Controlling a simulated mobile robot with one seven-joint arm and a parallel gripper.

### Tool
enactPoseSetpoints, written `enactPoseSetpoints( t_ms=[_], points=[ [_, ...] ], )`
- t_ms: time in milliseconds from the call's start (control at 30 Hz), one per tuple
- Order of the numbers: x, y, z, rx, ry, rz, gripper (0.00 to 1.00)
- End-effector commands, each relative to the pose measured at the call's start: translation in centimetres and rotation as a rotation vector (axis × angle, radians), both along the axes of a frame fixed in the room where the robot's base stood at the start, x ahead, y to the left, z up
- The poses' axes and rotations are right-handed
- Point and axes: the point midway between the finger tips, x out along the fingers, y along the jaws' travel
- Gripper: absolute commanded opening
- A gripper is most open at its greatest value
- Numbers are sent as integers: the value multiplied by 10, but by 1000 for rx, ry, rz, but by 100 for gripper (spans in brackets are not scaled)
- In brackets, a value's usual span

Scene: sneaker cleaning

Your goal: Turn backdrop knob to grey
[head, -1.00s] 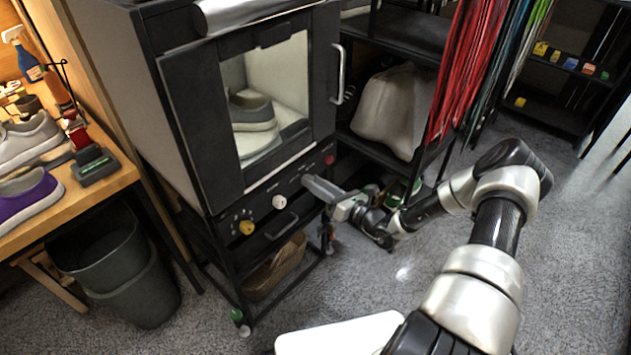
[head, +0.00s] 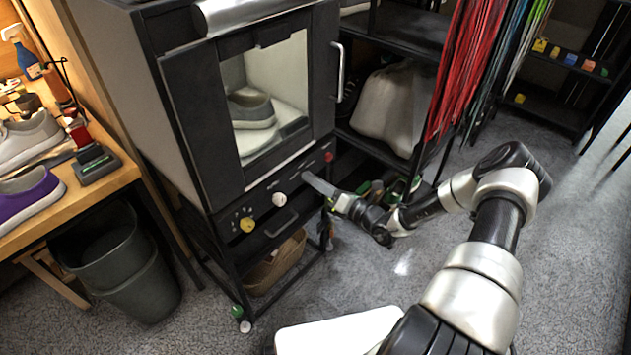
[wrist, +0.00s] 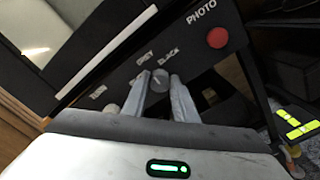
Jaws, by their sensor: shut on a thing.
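The backdrop knob (wrist: 160,80) is a small dark grey knob on the black front panel of the photo cabinet (head: 190,120). In the wrist view it sits between the two pale fingers of my gripper (wrist: 161,84), which is shut on it. The labels GREY and BLACK show just above the knob, and a third label to its left is hard to read. I cannot tell for certain which label the knob points to. In the head view my gripper (head: 307,178) reaches the panel between the white knob and the red button, and its fingers hide the backdrop knob.
A red button (wrist: 217,38) marked PHOTO is right of the knob. A white knob (head: 279,200) and a yellow knob (head: 247,225) are to the left. A grey sneaker (head: 251,108) stands behind the cabinet's glass. Red laces (head: 468,70) hang at the right.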

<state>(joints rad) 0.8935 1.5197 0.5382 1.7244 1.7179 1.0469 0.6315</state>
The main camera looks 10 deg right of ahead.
Motion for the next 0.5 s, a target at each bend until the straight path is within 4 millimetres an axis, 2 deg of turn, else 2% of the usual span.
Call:
enactPoseSetpoints(
  t_ms=[133,167,267,500],
  points=[
    [-1,0,-1,-1,2,1,3],
    [-1,0,-1,-1,2,1,27],
    [-1,0,-1,-2,1,0,44],
    [0,0,0,-2,1,0,44]
  ],
)
